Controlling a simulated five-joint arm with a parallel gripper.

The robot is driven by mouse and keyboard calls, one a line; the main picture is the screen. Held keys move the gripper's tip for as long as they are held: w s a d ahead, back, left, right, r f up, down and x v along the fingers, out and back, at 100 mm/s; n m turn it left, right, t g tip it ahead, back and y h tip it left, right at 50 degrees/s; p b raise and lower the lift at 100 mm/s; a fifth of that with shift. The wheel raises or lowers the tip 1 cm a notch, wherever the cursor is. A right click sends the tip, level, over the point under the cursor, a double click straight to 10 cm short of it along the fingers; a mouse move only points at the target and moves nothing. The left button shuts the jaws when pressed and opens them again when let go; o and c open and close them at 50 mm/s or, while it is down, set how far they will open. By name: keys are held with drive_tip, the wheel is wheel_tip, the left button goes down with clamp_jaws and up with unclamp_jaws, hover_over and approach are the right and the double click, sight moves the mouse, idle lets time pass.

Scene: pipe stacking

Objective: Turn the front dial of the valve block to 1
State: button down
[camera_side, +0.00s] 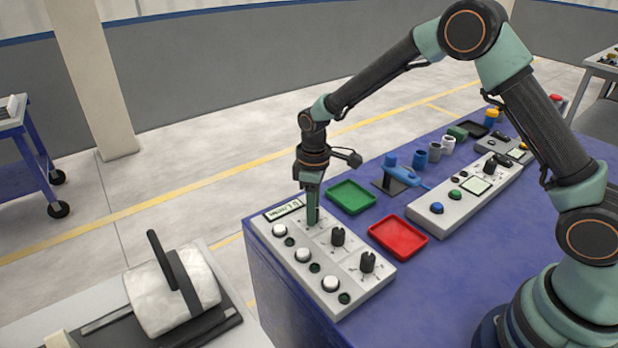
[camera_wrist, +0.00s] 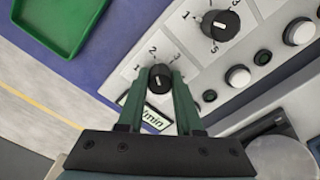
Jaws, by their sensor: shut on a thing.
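The grey valve block (camera_side: 345,297) lies at the table's near left edge with three black dials in a row. My gripper (camera_side: 312,221) points straight down on the dial at the far end, by the label plate. In the wrist view its green fingers (camera_wrist: 160,84) are closed on both sides of that dial (camera_wrist: 160,78). The numbers 1 and 2 show beside it; I cannot clearly tell which its white mark points at. The middle dial (camera_side: 338,237) and the nearest dial (camera_side: 368,262) are untouched. The middle dial also shows in the wrist view (camera_wrist: 220,25).
White and dark green buttons (camera_side: 302,255) line the block beside the dials. A green tray (camera_side: 351,197) and a red tray (camera_side: 398,237) lie close behind it. A blue tool on a stand (camera_side: 400,174) and a second control panel (camera_side: 465,197) stand further right.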

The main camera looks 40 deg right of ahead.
drive_tip(key=n, duration=0.6)
drive_tip(key=shift+r, duration=0.1)
drive_tip(key=n, duration=0.6)
drive_tip(key=shift+n, duration=0.3)
idle(0.3)
drive_tip(key=c, duration=0.6)
unclamp_jaws()
wheel_tip(320, 180, up, 12)
drive_tip(key=shift+r, duration=0.1)
